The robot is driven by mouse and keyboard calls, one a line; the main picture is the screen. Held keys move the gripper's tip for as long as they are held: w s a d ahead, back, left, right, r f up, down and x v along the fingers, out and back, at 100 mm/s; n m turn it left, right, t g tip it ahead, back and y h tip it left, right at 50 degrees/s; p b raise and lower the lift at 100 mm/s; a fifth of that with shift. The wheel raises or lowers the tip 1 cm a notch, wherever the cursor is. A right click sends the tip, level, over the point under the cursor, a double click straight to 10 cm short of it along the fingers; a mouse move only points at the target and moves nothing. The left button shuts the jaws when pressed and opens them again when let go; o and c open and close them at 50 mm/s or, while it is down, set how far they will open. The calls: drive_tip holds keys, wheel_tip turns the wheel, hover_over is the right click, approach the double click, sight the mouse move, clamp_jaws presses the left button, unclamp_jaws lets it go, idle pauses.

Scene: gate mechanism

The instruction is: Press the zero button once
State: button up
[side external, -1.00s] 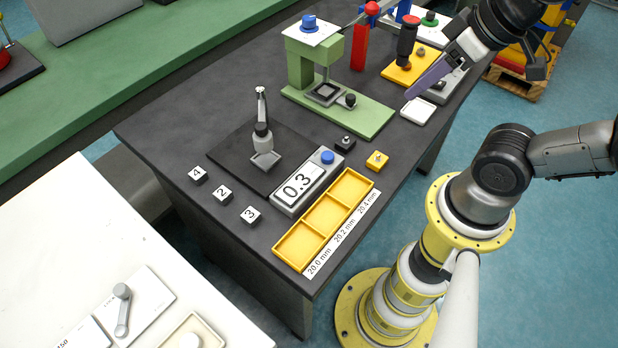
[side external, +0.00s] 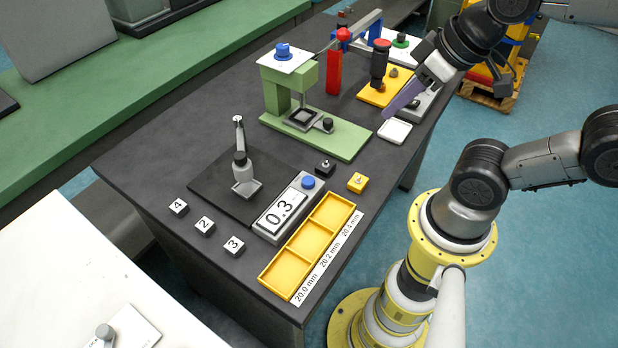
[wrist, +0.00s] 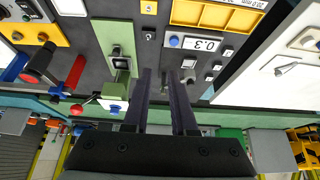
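The gauge display box (side external: 286,212) reads 0.3 and has a round blue button (side external: 308,182) on its upper end; I take this as the zero button, though no label on it is legible. In the wrist view the display (wrist: 203,44) and blue button (wrist: 174,41) lie just right of the fingertips. My gripper (side external: 388,114) hangs above the table's right part, near a small white tray, well to the right of the button. In the wrist view its two long dark fingers (wrist: 160,72) stand apart with nothing between them. Nothing touches the button.
A grey measuring stand (side external: 241,165) sits behind the display. A yellow three-compartment tray (side external: 310,244) lies in front. A green press (side external: 310,120) with a blue knob stands between gripper and stand. Numbered blocks (side external: 204,226) sit left. A red-handled lever (side external: 335,70) stands behind.

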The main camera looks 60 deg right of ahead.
clamp_jaws()
idle(1.4)
